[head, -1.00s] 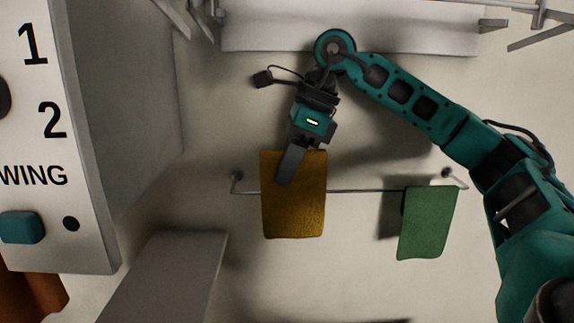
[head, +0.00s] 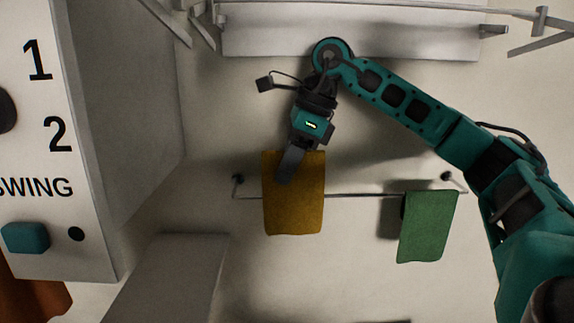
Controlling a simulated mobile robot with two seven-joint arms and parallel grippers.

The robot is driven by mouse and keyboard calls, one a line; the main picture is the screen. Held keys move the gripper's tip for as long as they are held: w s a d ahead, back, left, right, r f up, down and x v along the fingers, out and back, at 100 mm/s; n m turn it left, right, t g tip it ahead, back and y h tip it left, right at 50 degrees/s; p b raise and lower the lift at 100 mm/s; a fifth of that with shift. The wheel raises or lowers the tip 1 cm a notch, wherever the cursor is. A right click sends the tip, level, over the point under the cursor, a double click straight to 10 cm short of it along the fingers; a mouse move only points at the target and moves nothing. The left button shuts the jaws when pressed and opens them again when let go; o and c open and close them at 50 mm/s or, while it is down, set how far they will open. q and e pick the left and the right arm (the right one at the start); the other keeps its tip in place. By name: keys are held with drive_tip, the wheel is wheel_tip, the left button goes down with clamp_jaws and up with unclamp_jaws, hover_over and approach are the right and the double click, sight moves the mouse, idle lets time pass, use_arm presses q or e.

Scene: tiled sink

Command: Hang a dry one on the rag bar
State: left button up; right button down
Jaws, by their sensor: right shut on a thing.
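The rag bar (head: 365,196) is a thin metal rail on the wall, with a mount at each end. A mustard-yellow rag (head: 294,210) is spread flat at the left part of the bar and covers it there. My right gripper (head: 286,178) points down over the upper part of the yellow rag and is shut on it. I cannot tell whether the rag rests on the bar or is in front of it. A green rag (head: 428,226) hangs on the right part of the bar. My left gripper is not in view.
A white panel (head: 50,130) with numbers and a teal button (head: 25,237) stands at the left. A pale shelf (head: 350,30) is above the bar. A grey block (head: 170,275) is at the lower left. The bar is bare between the rags.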

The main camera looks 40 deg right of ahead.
sight(287, 204)
drive_tip(key=shift+w+d, duration=0.2)
drive_tip(key=shift+w, duration=0.05)
idle(0.4)
drive_tip(key=shift+p, duration=0.35)
idle(0.3)
idle(0.6)
drive_tip(key=shift+f+b, duration=0.8)
drive_tip(key=shift+f, duration=0.25)
drive_tip(key=shift+f+b, duration=2.1)
drive_tip(key=shift+f, duration=0.8)
drive_tip(key=c, duration=0.9)
unclamp_jaws()
